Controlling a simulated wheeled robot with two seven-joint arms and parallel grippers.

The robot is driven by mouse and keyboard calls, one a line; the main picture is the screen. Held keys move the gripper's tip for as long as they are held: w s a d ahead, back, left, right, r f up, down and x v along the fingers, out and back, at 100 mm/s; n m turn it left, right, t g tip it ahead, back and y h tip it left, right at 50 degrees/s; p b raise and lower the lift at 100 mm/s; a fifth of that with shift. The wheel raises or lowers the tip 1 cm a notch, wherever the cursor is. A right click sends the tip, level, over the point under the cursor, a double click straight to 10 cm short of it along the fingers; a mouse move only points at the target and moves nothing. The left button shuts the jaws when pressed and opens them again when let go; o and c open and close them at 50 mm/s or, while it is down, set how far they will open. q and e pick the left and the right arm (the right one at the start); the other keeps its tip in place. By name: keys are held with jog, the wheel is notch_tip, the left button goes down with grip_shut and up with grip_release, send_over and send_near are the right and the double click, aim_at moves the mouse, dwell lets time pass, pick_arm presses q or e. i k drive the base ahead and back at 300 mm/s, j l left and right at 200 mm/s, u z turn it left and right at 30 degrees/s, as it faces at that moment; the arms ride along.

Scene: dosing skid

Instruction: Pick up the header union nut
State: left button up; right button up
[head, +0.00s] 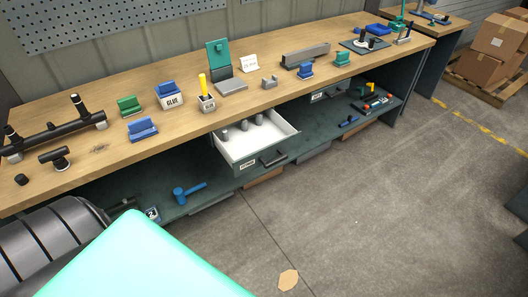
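A small black cylindrical piece (21,179) lies on the wooden workbench top at the far left; it looks like the header union nut, but it is too small to be sure. Behind it is a long black pipe header (55,136) with upright stubs, lying on the bench. A separate black tee fitting (55,158) lies just right of the small piece, apart from it. Neither of my grippers is in view.
The floor at right is mostly clear.

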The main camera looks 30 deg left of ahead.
aim_at(21, 179)
jog(key=u, duration=2.55)
